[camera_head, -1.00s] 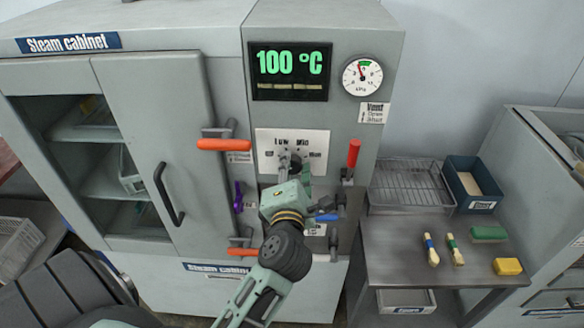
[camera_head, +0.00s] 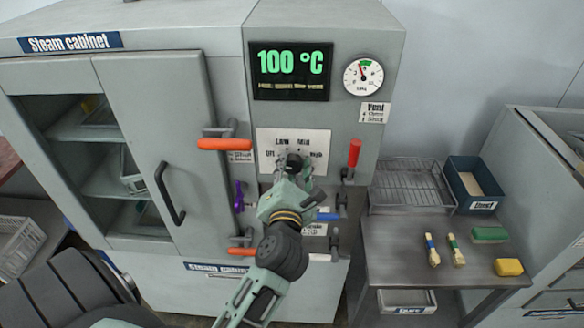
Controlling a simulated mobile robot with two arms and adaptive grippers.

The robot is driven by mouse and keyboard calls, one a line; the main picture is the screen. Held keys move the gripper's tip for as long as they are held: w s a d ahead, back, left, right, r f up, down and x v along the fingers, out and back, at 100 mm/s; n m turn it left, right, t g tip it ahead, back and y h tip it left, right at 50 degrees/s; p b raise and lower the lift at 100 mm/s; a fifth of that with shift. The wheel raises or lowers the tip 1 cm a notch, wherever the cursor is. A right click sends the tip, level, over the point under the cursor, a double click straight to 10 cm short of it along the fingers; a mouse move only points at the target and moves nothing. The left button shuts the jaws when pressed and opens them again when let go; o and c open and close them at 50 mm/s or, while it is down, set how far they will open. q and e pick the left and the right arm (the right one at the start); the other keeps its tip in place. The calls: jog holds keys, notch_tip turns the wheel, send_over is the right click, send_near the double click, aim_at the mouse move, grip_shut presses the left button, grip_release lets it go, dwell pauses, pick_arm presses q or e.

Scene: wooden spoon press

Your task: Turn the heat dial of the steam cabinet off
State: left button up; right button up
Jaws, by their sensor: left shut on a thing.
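The steam cabinet (camera_head: 212,70) stands ahead with its green display (camera_head: 290,71) reading 100 °C. The heat dial sits on a white plate (camera_head: 318,140) below the display, with Low and Mid marks on top, an Off mark at the left and High at the right. My left gripper (camera_head: 294,163) is shut on the dial, in front of the plate's middle. The gripper covers most of the dial, so its pointer setting cannot be read. My right gripper is not in view.
Orange handles (camera_head: 224,144), a red lever (camera_head: 354,153), a blue lever (camera_head: 328,217) and a purple lever (camera_head: 239,196) surround the dial. At right a metal table (camera_head: 390,255) holds a wire rack (camera_head: 408,186), a blue bin (camera_head: 470,184), brushes and blocks.

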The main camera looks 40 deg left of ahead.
pick_arm(q)
jog(key=shift+a+r, duration=0.1)
jog(key=shift+r, duration=0.25)
jog(key=o, duration=0.8)
jog(key=shift+o, duration=1.3)
jog(key=shift+s+a+f, duration=0.15)
jog(key=shift+f, duration=0.1)
jog(key=shift+s+d, duration=0.2)
jog(key=shift+d, duration=0.15)
jog(key=v, duration=0.6)
jog(key=shift+s, duration=0.45)
